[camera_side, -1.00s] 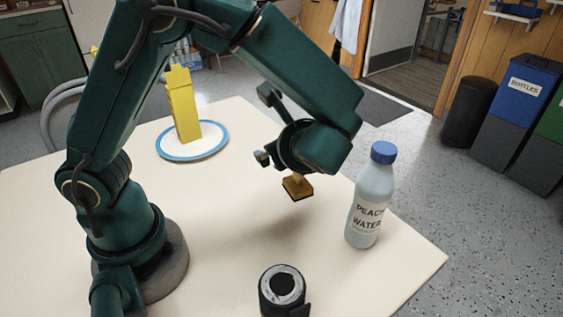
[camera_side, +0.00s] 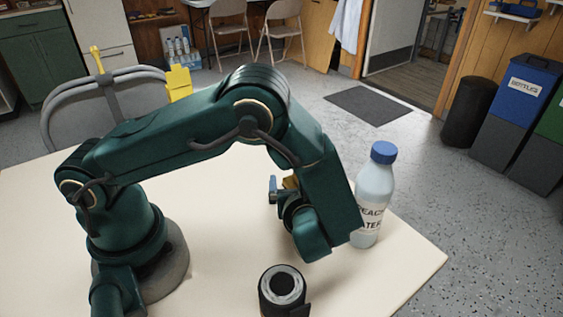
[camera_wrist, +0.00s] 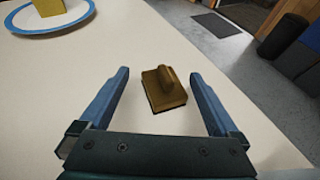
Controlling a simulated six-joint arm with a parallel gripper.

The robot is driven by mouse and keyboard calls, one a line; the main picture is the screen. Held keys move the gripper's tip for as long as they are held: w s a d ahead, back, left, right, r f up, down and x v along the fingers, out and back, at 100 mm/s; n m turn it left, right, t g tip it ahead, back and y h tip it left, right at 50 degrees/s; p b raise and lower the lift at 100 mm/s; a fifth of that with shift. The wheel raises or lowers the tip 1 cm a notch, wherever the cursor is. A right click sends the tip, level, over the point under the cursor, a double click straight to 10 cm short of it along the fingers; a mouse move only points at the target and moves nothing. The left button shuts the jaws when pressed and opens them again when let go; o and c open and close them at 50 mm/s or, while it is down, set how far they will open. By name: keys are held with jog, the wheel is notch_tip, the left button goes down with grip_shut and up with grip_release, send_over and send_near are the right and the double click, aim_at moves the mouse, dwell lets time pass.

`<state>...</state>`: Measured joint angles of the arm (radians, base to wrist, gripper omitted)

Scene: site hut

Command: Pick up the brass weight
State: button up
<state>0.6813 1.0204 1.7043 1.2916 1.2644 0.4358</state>
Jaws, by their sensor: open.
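My gripper (camera_wrist: 158,75) is empty, with one blue-grey finger on each side and a gap to the weight on both sides. In the side view only a small part of the weight (camera_side: 291,183) shows behind my wrist, next to a finger of my gripper (camera_side: 275,189). The rest of it is hidden there.
A bottle labelled as peach water (camera_side: 373,195) stands just right of my wrist. A dark cylinder with a light top (camera_side: 282,288) is at the table's front. A yellow carton (camera_side: 179,84) stands on a blue-rimmed plate (camera_wrist: 50,30). The table's right edge is close.

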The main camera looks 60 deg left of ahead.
jog(key=shift+x, duration=0.9)
grip_shut()
jog(key=shift+r, duration=0.15)
